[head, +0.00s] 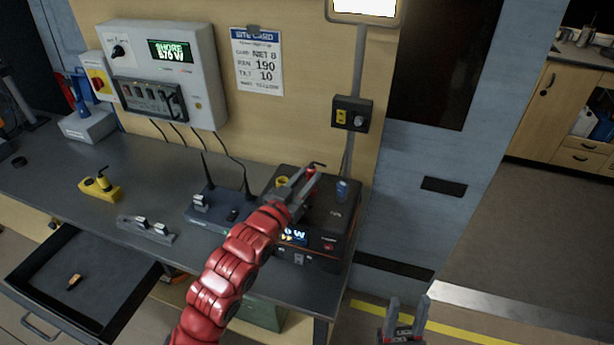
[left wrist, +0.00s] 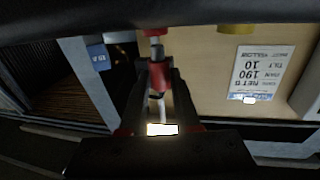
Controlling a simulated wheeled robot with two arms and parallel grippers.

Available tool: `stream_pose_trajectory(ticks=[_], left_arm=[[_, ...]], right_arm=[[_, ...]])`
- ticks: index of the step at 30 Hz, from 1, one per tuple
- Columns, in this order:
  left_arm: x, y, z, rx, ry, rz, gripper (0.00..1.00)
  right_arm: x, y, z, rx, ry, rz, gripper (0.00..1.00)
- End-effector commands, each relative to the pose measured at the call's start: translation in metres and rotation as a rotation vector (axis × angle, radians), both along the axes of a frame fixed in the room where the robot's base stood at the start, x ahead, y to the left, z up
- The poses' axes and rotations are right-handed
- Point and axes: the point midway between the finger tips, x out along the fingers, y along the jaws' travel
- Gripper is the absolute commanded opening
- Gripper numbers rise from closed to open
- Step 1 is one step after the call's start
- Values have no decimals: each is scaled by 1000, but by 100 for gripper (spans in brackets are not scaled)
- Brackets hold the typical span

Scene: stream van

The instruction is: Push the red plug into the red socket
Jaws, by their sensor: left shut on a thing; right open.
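The red plug (head: 312,172) is held upright between the fingers of my left gripper (head: 303,188), over the top of the black power box (head: 325,215). In the left wrist view the red plug (left wrist: 159,76) sits between the shut fingers, with its grey end toward a red ring (left wrist: 154,32), which looks like the red socket. The two are in line and very close; I cannot tell whether they touch. The head view hides the red socket behind my gripper. My right gripper (head: 406,318) is open and empty, low at the right, away from the bench.
A yellow ring (head: 282,182) and a blue connector (head: 342,189) are on the box top either side of my left gripper. A router with antennas (head: 214,206) stands close to the left.

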Motion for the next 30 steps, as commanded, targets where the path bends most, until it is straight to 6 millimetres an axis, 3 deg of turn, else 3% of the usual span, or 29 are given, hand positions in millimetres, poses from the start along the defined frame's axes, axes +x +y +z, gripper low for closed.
stream_pose_trajectory(ticks=[30], left_arm=[[0, 0, -12, 1, 0, 0, 0]], right_arm=[[0, 0, -11, 0, 0, 0, 45]])
